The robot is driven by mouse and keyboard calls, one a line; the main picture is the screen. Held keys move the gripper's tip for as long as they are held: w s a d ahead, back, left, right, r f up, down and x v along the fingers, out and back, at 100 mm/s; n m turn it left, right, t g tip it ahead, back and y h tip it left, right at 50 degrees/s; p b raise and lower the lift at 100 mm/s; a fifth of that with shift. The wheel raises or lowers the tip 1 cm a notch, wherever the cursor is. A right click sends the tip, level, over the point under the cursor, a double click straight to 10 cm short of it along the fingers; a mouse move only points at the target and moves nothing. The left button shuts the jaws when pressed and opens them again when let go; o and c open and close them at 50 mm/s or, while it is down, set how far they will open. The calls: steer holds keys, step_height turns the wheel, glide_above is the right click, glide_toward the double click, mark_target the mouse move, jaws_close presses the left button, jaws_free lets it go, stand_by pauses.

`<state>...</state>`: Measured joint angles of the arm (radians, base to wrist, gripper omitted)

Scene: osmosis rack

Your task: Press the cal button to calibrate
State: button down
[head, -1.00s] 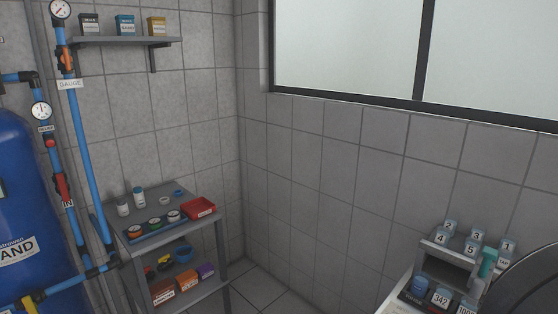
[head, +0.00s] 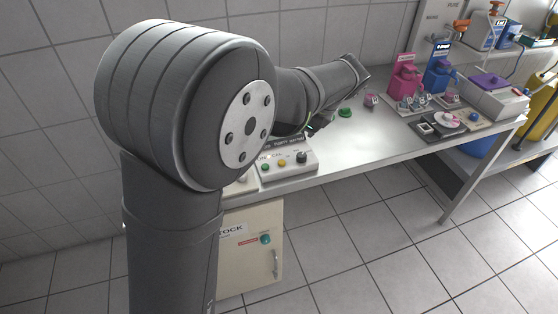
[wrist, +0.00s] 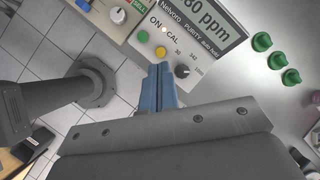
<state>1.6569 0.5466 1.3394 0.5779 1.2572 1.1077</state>
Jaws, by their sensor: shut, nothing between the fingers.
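The purity meter (wrist: 218,55) fills the upper part of the wrist view; its display partly reads "80 ppm". Its yellow button (wrist: 161,51), beside the CAL label, sits between a green ON button (wrist: 143,37) and a dark knob (wrist: 182,71). My gripper (wrist: 159,68) is shut and empty. Its blue fingertips appear just below the yellow button in the picture; I cannot tell whether they touch it. In the head view the meter (head: 292,170) stands at the bench's front edge, with its yellow button (head: 281,163) visible. My arm hides the gripper there.
Several green knob-shaped pieces (wrist: 278,60) lie right of the meter. Another panel with a white knob (wrist: 118,15) adjoins its left. The bench (head: 370,150) has bare surface right of the meter. Pink (head: 405,75) and blue (head: 440,70) stands are farther right. A cabinet (head: 255,255) is below.

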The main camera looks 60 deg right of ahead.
mark_target(282, 163)
steer(key=w+f+m+t, duration=0.1)
steer(key=m, duration=0.3)
steer(key=w+d+f+m+t, duration=0.1)
steer(key=m, duration=0.3)
steer(key=w+f+m, duration=0.1)
steer(key=m, duration=0.4)
steer(key=shift+w+d+f+t, duration=0.1)
steer(key=shift+w+d+t, duration=0.05)
steer(key=shift+w+t, duration=0.25)
steer(key=shift+f, duration=4.45)
steer(key=shift+f, duration=0.1)
steer(key=shift+f, duration=0.3)
